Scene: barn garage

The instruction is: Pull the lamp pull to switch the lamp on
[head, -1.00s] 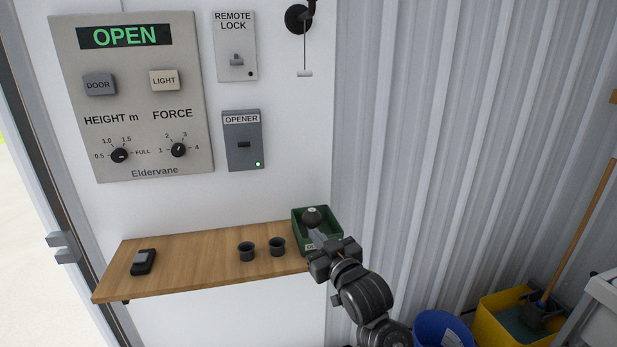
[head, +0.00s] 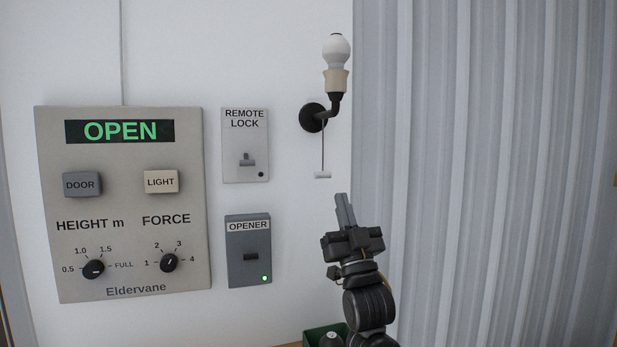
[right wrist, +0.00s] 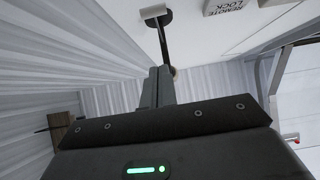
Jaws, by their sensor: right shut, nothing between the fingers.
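The lamp is a bare white bulb (head: 336,50) in a beige socket on a black wall bracket (head: 313,118); no glow shows around it. The lamp pull (head: 323,175) is a small white bar hanging on a thin cord below the bracket. My right gripper (head: 343,199) points up, just below and slightly right of the pull in the head view, apart from it in the picture. Its fingers are together and empty. My left gripper is not in view.
Left of the lamp, the wall holds the remote lock switch (head: 245,145), the opener box (head: 249,251) and a large control panel (head: 122,205) reading OPEN. A green bin (head: 313,336) shows at the bottom. Corrugated wall (head: 470,180) fills the right; space before it is clear.

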